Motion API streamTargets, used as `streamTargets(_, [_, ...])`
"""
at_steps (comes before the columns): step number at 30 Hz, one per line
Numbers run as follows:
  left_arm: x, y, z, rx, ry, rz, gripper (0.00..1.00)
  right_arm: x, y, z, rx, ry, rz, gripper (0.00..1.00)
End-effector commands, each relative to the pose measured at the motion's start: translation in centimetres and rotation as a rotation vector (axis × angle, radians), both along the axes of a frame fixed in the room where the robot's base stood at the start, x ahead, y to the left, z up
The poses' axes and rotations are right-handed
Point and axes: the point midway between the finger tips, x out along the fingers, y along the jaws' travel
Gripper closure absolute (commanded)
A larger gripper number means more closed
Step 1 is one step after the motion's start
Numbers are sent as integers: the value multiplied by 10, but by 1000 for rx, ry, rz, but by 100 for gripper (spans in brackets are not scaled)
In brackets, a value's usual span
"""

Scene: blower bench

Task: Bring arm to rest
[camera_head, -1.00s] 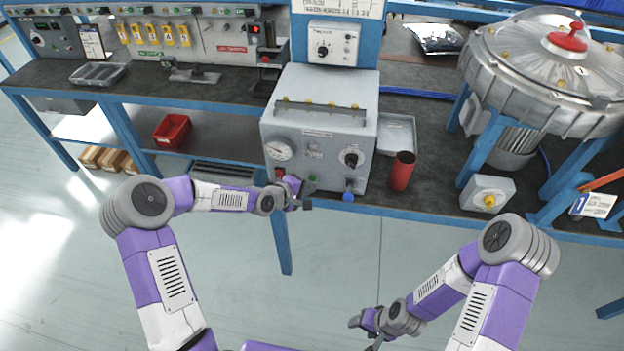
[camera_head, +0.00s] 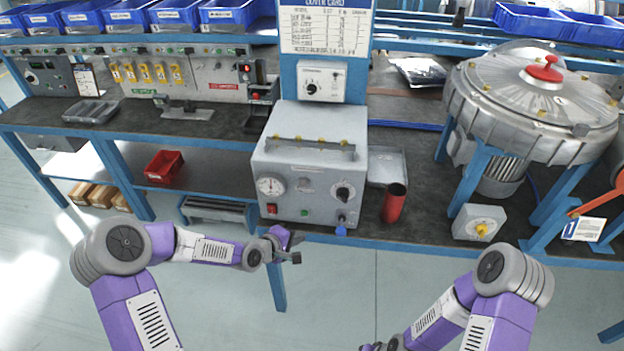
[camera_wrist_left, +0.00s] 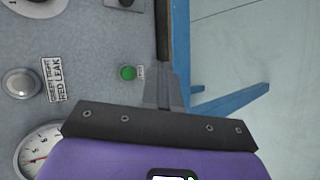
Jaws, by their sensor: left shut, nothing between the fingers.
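My left arm comes in from the left in the head view, bent at the elbow. Its gripper (camera_head: 290,250) is in front of the lower left of the grey test box (camera_head: 308,192), with its fingers together and nothing between them. In the left wrist view the shut gripper (camera_wrist_left: 162,100) shows in front of the box's face, near a green button (camera_wrist_left: 127,73) and a gauge (camera_wrist_left: 38,150). My right arm is at the lower right of the head view. Its gripper (camera_head: 376,347) is cut by the bottom edge, so its fingers cannot be made out.
A red cylinder (camera_head: 394,204) stands right of the box. A large metal blower (camera_head: 530,100) sits on a blue stand at the right. A small box with a yellow knob (camera_head: 479,223) is near the bench front. The floor before the bench (camera_head: 400,270) is clear.

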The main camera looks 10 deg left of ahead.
Motion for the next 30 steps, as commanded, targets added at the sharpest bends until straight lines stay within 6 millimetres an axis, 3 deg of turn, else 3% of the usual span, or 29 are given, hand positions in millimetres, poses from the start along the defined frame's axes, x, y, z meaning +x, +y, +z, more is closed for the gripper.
streamTargets(5, [-2, -2, -3, 6, 5, -7, 100, 0, 0, 0, 0, 0, 0, 41])
streamTargets(8, [-18, -10, -23, 49, 35, -52, 100, 0, 0, 0, 0, 0, 0, 41])
streamTargets(11, [-54, -24, -62, 142, 93, -156, 100, 0, 0, 0, 0, 0, 0, 41])
streamTargets(15, [-130, -38, -121, 312, 194, -374, 100, 0, 0, 0, 0, 0, 0, 41])
streamTargets(18, [-184, -39, -151, 416, 256, -537, 100, 0, 0, 0, 0, 0, 0, 41])
streamTargets(21, [-227, -35, -169, 494, 302, -676, 100, 0, 0, 0, 0, 0, 0, 41])
streamTargets(25, [-261, -29, -180, 551, 337, -791, 100, 0, 0, 0, 0, 0, 0, 41])
streamTargets(30, [-272, -26, -182, 570, 346, -830, 100, 0, 0, 0, 0, 0, 0, 41])
